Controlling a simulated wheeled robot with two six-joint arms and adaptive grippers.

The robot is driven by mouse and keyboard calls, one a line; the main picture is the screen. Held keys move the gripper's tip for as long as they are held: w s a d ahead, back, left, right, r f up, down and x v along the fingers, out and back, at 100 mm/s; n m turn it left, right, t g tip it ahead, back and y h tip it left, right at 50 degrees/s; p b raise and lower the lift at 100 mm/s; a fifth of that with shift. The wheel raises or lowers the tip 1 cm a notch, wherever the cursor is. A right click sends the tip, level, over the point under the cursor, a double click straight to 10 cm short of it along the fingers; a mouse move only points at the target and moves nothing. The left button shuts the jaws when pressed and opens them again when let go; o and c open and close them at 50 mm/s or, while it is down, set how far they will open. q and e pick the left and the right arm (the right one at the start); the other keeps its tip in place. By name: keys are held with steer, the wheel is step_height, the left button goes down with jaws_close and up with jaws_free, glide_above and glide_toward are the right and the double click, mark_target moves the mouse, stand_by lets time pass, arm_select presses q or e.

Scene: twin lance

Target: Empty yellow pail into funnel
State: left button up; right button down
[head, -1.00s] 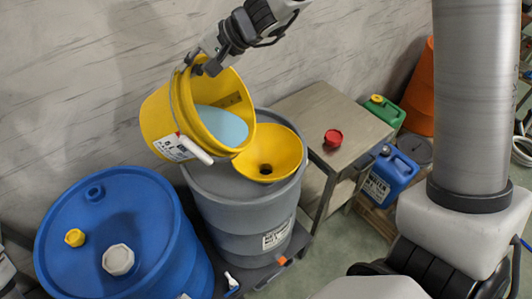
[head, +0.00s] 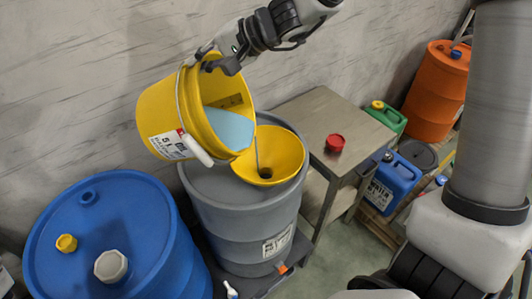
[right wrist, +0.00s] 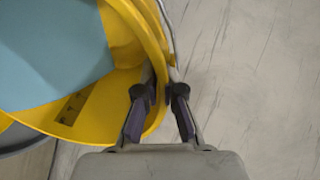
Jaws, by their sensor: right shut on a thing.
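The yellow pail (head: 160,112) is tilted to the right, its mouth over the yellow funnel (head: 284,152). Pale blue liquid (head: 228,128) reaches the pail's lower lip, and a thin stream falls from there into the funnel. The funnel sits on top of the grey drum (head: 225,205). My right gripper (head: 207,62) is shut on the pail's upper rim. In the right wrist view, its fingers (right wrist: 160,100) straddle the yellow rim, with the liquid at left. My left gripper is not in view.
A blue drum (head: 130,225) with yellow and white caps stands at the left. A metal table (head: 325,105) with a red cap (head: 335,143) is right of the grey drum. Blue (head: 393,180) and green (head: 388,118) jerrycans and an orange drum (head: 435,90) stand further right.

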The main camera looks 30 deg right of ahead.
steer(key=shift+d+r, duration=0.15)
steer(key=shift+r, duration=0.05)
steer(key=shift+s, duration=0.1)
steer(key=shift+s+d+r+t+y+b, duration=0.4)
steer(key=shift+s+d+t+y+b, duration=0.25)
steer(key=shift+b, duration=1.1)
stand_by(4.1)
steer(key=shift+s+d+r, duration=0.1)
steer(key=shift+s+d, duration=0.1)
steer(key=shift+d, duration=0.15)
stand_by(1.5)
